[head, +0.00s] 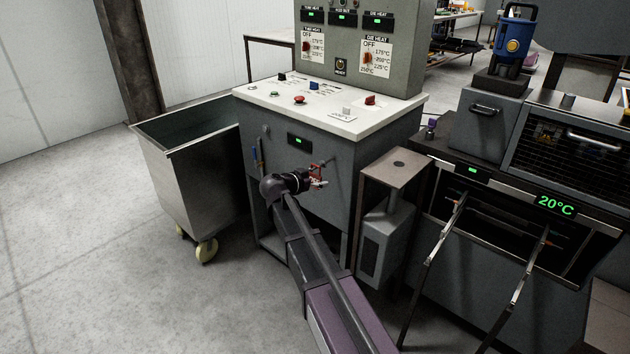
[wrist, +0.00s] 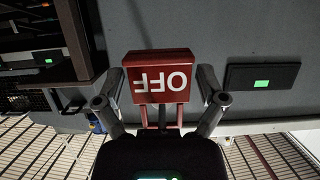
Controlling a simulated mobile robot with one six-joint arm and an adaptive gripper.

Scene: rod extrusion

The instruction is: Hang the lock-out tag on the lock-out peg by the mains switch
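Two red bars run from the block's lower edge, like a lever handle. Only narrow gaps show, and I cannot tell whether the fingers touch it. Red parts (head: 316,169) also show by the gripper in the head view. I cannot make out the lock-out tag or the lock-out peg for certain.
A grey wheeled bin (head: 190,175) stands left. A narrow stand (head: 397,167) and an oven-like machine (head: 530,180) with protruding rails stand right. The floor at front left is clear.

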